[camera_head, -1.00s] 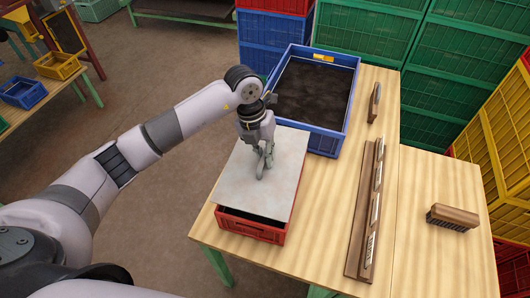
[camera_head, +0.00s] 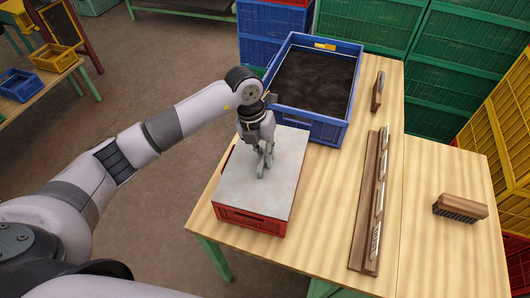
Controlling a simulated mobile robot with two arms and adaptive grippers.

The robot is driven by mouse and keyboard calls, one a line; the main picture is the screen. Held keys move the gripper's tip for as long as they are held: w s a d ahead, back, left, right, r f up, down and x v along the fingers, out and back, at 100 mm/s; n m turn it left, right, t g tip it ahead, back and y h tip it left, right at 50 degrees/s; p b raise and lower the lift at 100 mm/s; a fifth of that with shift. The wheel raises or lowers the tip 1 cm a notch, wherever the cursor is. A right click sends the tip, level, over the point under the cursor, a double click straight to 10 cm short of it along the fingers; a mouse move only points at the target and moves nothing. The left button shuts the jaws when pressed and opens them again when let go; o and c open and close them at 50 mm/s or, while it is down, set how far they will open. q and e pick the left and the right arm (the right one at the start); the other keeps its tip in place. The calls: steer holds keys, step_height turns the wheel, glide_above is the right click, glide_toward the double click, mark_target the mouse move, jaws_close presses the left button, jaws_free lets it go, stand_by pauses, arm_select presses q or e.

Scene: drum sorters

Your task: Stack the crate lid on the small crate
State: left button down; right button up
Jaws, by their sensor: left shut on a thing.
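The crate lid (camera_head: 248,193) is a flat pale grey panel. It lies over the top of the small red crate (camera_head: 250,220) at the left front of the wooden table. The lid covers most of the crate's opening; a bit of the red rim shows at its left edge. I cannot tell whether it rests fully flat. My left gripper (camera_head: 264,169) points down at the middle of the lid and is shut on it, likely by a small grip part that the fingers hide. My right gripper is not in view.
A large blue crate (camera_head: 320,131) with dark contents stands behind the red crate. A wooden rack (camera_head: 369,213) runs along the table to the right, with a brush (camera_head: 460,207) farther right. Bare table (camera_head: 322,210) lies between the red crate and the rack.

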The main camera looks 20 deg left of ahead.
arm_select(q)
steer(key=shift+s+f+b, duration=0.1)
steer(key=shift+f+b, duration=0.3)
stand_by(0.8)
steer(key=c, duration=1.6)
jaws_free()
